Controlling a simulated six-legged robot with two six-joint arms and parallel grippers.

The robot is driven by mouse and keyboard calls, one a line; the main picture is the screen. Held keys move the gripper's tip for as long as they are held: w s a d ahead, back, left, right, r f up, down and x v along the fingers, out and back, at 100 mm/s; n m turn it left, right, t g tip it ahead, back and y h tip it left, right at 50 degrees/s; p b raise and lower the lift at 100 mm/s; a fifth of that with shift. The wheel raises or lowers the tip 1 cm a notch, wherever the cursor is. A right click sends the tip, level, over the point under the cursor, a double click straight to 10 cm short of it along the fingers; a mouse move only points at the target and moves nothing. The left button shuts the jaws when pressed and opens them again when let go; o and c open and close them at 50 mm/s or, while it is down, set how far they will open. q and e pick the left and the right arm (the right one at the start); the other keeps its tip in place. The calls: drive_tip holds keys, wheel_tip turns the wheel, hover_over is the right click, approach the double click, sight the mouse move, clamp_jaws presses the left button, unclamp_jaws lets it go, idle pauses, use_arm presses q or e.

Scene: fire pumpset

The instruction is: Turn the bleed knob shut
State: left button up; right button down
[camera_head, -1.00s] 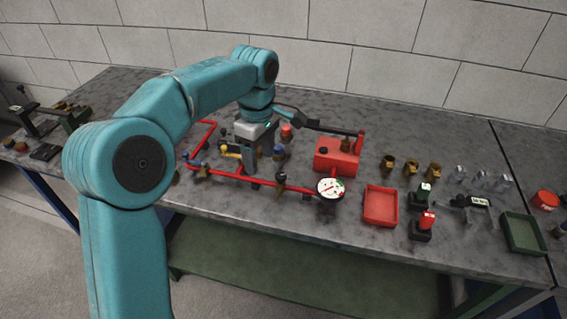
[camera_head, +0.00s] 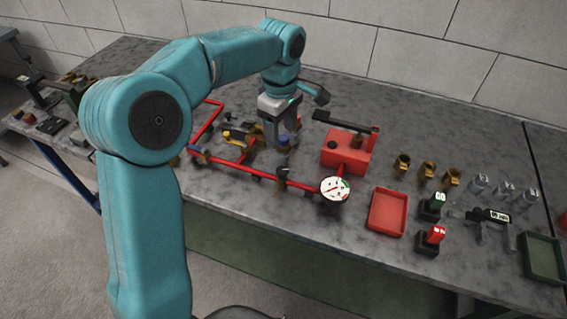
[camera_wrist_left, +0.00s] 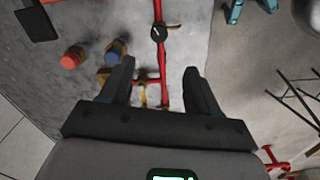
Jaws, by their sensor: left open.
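My left gripper (camera_head: 280,138) points down over the back of the red pipework (camera_head: 248,170). A dark round knob with a white mark (camera_wrist_left: 159,33) sits on the red pipe beyond the fingertips. A blue-capped fitting (camera_wrist_left: 113,52) and a red-capped one (camera_wrist_left: 73,57) stand left of the jaws. A yellow lever (camera_wrist_left: 143,95) shows between the fingers. I cannot tell which knob is the bleed knob.
A white gauge (camera_head: 335,188) sits at the pipe's right end. A red pump box (camera_head: 345,158) with a black handle stands right of my gripper. A red tray (camera_head: 388,212), brass fittings (camera_head: 428,169) and a green tray (camera_head: 543,258) lie farther right.

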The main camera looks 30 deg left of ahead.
sight(283, 170)
use_arm(q)
wheel_tip(283, 170, down, 13)
drive_tip(key=shift+r+p, duration=0.2)
drive_tip(key=shift+p, duration=0.25)
drive_tip(key=shift+w+d+f, duration=0.15)
drive_tip(key=shift+w+f, duration=0.05)
drive_tip(key=shift+f, duration=0.3)
drive_tip(key=shift+s, duration=0.2)
drive_tip(key=shift+c, duration=0.2)
drive_tip(key=shift+w, duration=0.15)
drive_tip(key=c, duration=1)
